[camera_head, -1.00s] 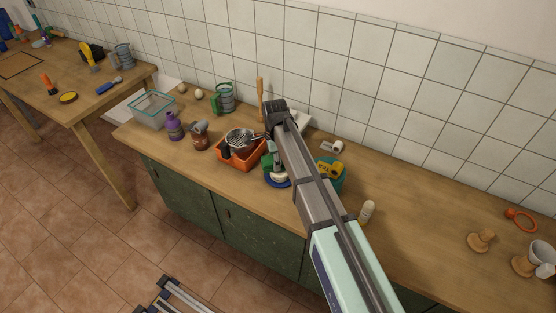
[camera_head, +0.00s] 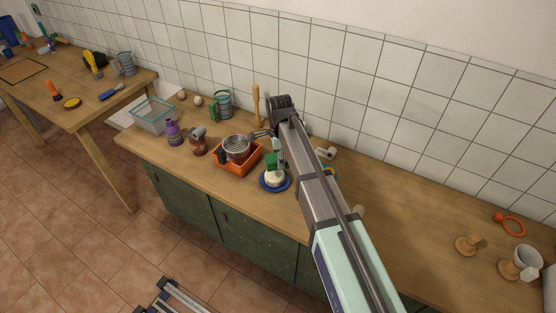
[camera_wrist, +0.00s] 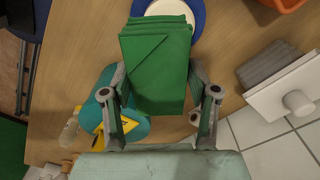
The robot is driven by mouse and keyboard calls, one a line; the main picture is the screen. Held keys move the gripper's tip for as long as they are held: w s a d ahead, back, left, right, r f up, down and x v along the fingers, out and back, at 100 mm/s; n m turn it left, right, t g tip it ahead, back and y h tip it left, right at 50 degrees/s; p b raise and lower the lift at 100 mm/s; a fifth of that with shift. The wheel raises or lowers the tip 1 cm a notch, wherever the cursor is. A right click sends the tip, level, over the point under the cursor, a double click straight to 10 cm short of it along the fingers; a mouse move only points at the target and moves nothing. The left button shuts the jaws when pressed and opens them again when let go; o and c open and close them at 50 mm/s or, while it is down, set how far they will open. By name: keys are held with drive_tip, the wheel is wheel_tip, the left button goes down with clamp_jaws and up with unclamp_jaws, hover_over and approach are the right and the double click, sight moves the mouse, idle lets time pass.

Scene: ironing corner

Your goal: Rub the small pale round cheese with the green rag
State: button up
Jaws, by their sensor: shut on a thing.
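The small pale round cheese (camera_head: 275,177) lies on a blue plate (camera_head: 264,186) on the counter, right of the orange bin. In the wrist view the cheese (camera_wrist: 172,9) and plate (camera_wrist: 199,13) show at the top edge, partly hidden by the rag. The folded green rag (camera_wrist: 158,65) is held between the fingers of my gripper (camera_wrist: 161,108). In the head view a green part of the rag (camera_head: 271,160) shows just behind the cheese, with my arm covering much of the gripper. I cannot tell whether rag and cheese touch.
The orange bin (camera_head: 226,168) with a metal strainer (camera_head: 236,145) stands left of the plate. In the wrist view a teal container (camera_wrist: 132,130) with a yellow item and a white knobbed object (camera_wrist: 290,92) flank the gripper. The tiled wall is close behind.

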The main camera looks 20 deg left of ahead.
drive_tip(key=shift+r+p, duration=0.3)
drive_tip(key=shift+r, duration=0.6)
drive_tip(key=shift+w+a, duration=0.15)
